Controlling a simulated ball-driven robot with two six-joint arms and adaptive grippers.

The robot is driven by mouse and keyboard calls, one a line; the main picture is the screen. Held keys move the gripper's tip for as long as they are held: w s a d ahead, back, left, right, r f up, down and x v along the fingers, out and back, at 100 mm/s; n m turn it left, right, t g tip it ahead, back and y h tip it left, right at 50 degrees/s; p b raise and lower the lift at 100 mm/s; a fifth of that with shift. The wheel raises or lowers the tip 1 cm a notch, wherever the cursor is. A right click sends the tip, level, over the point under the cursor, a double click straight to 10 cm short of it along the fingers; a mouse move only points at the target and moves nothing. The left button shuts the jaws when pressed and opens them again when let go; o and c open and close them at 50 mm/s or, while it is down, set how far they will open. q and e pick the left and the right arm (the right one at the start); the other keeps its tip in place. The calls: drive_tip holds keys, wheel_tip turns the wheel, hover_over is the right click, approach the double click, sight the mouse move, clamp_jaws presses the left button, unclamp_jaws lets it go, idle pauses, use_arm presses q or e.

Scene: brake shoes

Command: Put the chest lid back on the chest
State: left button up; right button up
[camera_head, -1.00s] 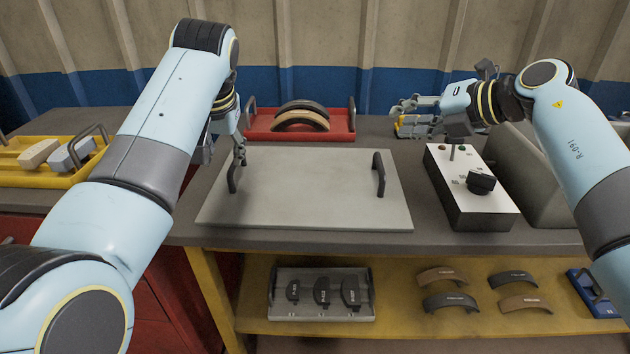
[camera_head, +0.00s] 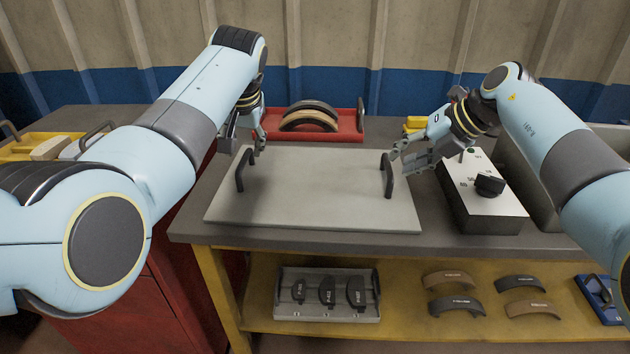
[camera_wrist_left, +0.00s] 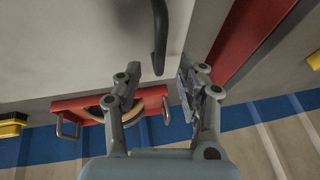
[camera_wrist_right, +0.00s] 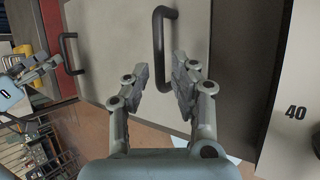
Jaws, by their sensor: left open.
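The chest lid (camera_head: 315,205) is a flat grey panel lying on the workbench, with an upright dark handle near each end. The left handle (camera_head: 241,170) and the right handle (camera_head: 387,175) are bare. My left gripper (camera_head: 261,141) is open, just behind and right of the left handle; the left wrist view shows this handle (camera_wrist_left: 159,40) beyond the parted fingertips. My right gripper (camera_head: 397,158) is open close beside the right handle, which shows ahead of its parted fingers in the right wrist view (camera_wrist_right: 160,50). I cannot make out a separate chest.
A red tray (camera_head: 345,132) with curved brake shoes stands behind the lid. A white control box (camera_head: 485,200) with a black knob stands right of it, under my right arm. A yellow tray (camera_head: 22,150) is at far left. Brake parts lie on the yellow shelf (camera_head: 400,325) below.

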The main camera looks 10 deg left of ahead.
sight(246, 157)
use_arm(q)
drive_tip(key=shift+x, duration=2.7)
use_arm(e)
drive_tip(key=shift+x, duration=2.7)
use_arm(q)
drive_tip(key=shift+c, duration=0.5)
use_arm(e)
drive_tip(key=shift+c, duration=0.4)
use_arm(q)
drive_tip(key=c, duration=0.4)
use_arm(e)
clamp_jaws()
use_arm(q)
clamp_jaws()
drive_tip(key=shift+d, duration=0.1)
use_arm(e)
drive_tip(key=shift+r, duration=0.1)
